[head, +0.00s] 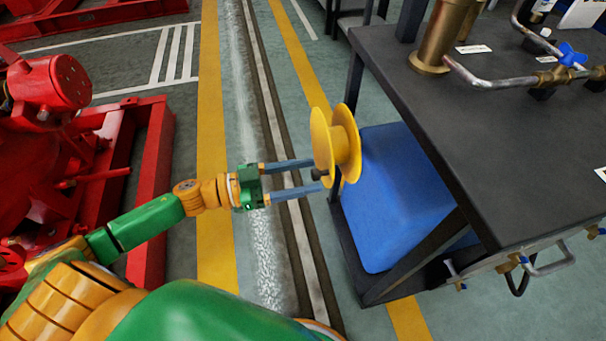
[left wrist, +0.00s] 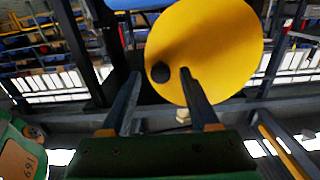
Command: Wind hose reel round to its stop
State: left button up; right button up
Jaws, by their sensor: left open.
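The hose reel (head: 344,146) is a yellow spool with two round flanges, beside the dark bench's left side in the head view. Its yellow face fills the upper middle of the left wrist view (left wrist: 215,45). A dark crank knob (left wrist: 160,72) sticks out from the face near its lower left edge; it also shows in the head view (head: 318,174). My left gripper (head: 318,175) is open, its two fingers pointing at the reel with the knob between them in the head view. In the left wrist view the fingers (left wrist: 160,75) lie either side of the knob. Contact cannot be told. My right gripper is not in view.
A dark bench (head: 480,130) with pipes and a blue valve handle (head: 571,55) stands at the right. A blue tank (head: 385,215) sits under it, close behind the reel. Red machinery (head: 150,190) stands at the left. The striped floor between is clear.

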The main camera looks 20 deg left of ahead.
pick_arm(q)
grip_shut()
dwell(1.3)
